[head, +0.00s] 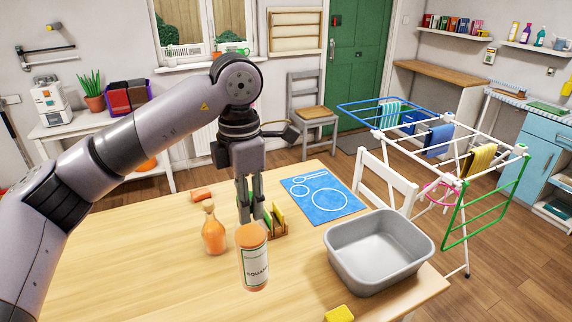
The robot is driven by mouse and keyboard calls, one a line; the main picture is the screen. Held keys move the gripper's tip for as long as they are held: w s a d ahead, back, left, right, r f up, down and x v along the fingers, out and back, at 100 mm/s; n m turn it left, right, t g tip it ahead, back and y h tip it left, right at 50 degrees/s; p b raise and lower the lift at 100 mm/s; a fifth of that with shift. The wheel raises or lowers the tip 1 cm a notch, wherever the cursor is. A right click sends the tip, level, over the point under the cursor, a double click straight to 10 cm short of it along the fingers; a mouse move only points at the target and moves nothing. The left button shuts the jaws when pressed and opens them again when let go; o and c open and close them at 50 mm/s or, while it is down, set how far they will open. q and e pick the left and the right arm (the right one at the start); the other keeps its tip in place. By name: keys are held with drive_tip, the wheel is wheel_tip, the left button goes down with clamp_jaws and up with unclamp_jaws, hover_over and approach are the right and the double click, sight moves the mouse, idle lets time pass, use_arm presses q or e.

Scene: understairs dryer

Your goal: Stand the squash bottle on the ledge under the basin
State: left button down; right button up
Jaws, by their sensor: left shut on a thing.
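The squash bottle (255,268) is orange, with an orange top and a white label reading "SQUA…". It is near the middle of the table in the head view, slightly tilted. My left gripper (250,217) points down at its top and is shut on it; the exact contact at the fingertips is hard to see. I cannot tell whether the bottle's base touches the table. A grey basin (343,262) stands on the table to the right. No ledge under a basin can be made out. My right gripper is not in view.
A corked bottle of orange liquid (214,232) stands just left of the squash bottle. A blue mat (325,203) lies beyond, and a yellow sponge (339,314) is at the front. The table's left side is clear.

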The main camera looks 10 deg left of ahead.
use_arm(q)
drive_tip(key=shift+s+a+f+m, duration=0.15)
drive_tip(key=shift+f+m, duration=0.1)
drive_tip(key=shift+m, duration=0.3)
drive_tip(key=shift+s+a+f+m, duration=0.1)
drive_tip(key=shift+f+m, duration=0.1)
drive_tip(key=shift+m, duration=0.35)
drive_tip(key=s+a+f+m, duration=0.1)
drive_tip(key=s+f+m, duration=0.3)
drive_tip(key=m, duration=0.7)
drive_tip(key=s+a+f+m, duration=0.2)
drive_tip(key=s+f+m, duration=0.3)
drive_tip(key=m, duration=0.7)
drive_tip(key=shift+a+f, duration=0.3)
drive_tip(key=shift+f, duration=0.2)
